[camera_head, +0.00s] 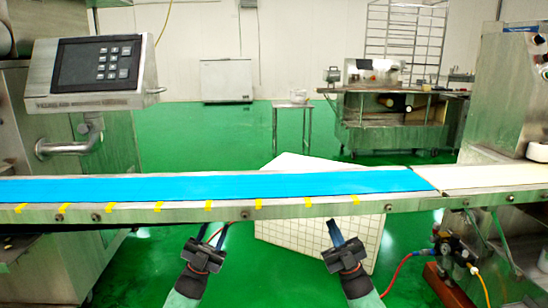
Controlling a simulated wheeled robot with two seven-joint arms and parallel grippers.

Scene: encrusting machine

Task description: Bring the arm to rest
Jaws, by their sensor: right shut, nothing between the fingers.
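My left gripper (213,231) is at the lower middle left, in front of the conveyor's front rail. Its two dark fingers stand apart with nothing visible between them. My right gripper (335,231) is at the lower middle right, also in front of the rail. Its fingers are together and hold nothing. Both grippers appear below the belt's edge, pointing up and forward in the picture. Neither shows any object in it.
A conveyor with a blue belt (230,187) and yellow marks runs across the view, with a pale belt (485,176) at right. A control panel (95,65) stands at left. A white gridded box (290,235) sits behind the grippers. Green floor (245,270) is open between them.

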